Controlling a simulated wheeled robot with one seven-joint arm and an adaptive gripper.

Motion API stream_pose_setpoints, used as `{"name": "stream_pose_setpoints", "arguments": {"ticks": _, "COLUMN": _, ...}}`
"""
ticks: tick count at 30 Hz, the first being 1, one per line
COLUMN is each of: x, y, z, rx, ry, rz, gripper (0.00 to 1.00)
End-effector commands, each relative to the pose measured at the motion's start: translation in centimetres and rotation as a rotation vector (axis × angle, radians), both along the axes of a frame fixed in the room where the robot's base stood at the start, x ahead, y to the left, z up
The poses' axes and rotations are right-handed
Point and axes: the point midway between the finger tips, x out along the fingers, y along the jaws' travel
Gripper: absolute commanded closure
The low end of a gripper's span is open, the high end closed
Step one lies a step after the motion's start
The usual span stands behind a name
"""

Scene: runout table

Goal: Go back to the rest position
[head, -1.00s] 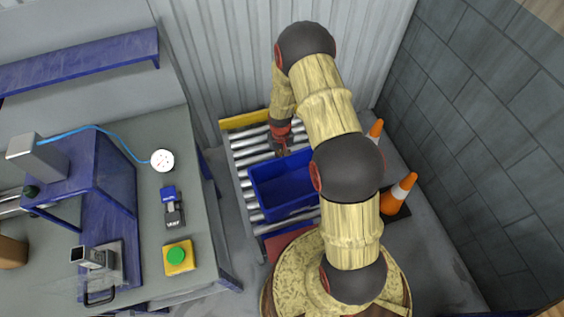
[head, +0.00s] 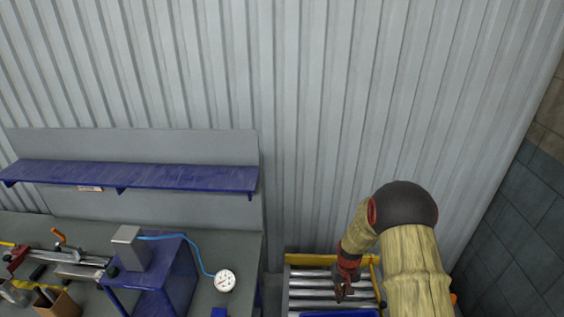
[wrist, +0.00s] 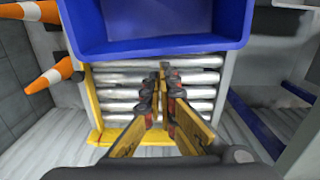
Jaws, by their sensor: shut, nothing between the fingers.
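My gripper (head: 343,291) is over the roller table (head: 308,273) in the head view, at the end of my bent arm. In the wrist view my gripper (wrist: 163,68) has its two fingers together with nothing between them. The silver rollers (wrist: 195,92) lie below the fingers. A blue crate (wrist: 160,46) sits on the rollers just beyond the fingertips, and its inside looks empty in the part that shows. Only a thin strip of the crate (head: 340,313) shows at the bottom edge of the head view.
A workbench (head: 232,250) with a gauge (head: 225,280), a blue stand (head: 165,272) and tools is at left in the head view. A blue shelf (head: 140,176) and a corrugated wall (head: 330,110) are behind.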

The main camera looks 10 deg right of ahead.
Motion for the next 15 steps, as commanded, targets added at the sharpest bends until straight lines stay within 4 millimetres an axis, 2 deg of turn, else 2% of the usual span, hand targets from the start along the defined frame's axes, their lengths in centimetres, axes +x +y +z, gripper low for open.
{"name": "stream_pose_setpoints", "arguments": {"ticks": 2, "x": -0.6, "y": 0.1, "z": 0.0, "rx": 0.004, "ry": 0.023, "rz": -0.005, "gripper": 1.0}}
{"name": "stream_pose_setpoints", "arguments": {"ticks": 5, "x": -2.9, "y": 0.6, "z": -0.4, "rx": 0.016, "ry": 0.078, "rz": -0.01, "gripper": 1.0}}
{"name": "stream_pose_setpoints", "arguments": {"ticks": 7, "x": -5.1, "y": 1.1, "z": -0.4, "rx": 0.027, "ry": 0.128, "rz": -0.015, "gripper": 1.0}}
{"name": "stream_pose_setpoints", "arguments": {"ticks": 10, "x": -7.7, "y": 1.7, "z": 2.2, "rx": 0.035, "ry": 0.174, "rz": -0.022, "gripper": 1.0}}
{"name": "stream_pose_setpoints", "arguments": {"ticks": 15, "x": -9.9, "y": 2.7, "z": 6.6, "rx": 0.035, "ry": 0.185, "rz": -0.02, "gripper": 1.0}}
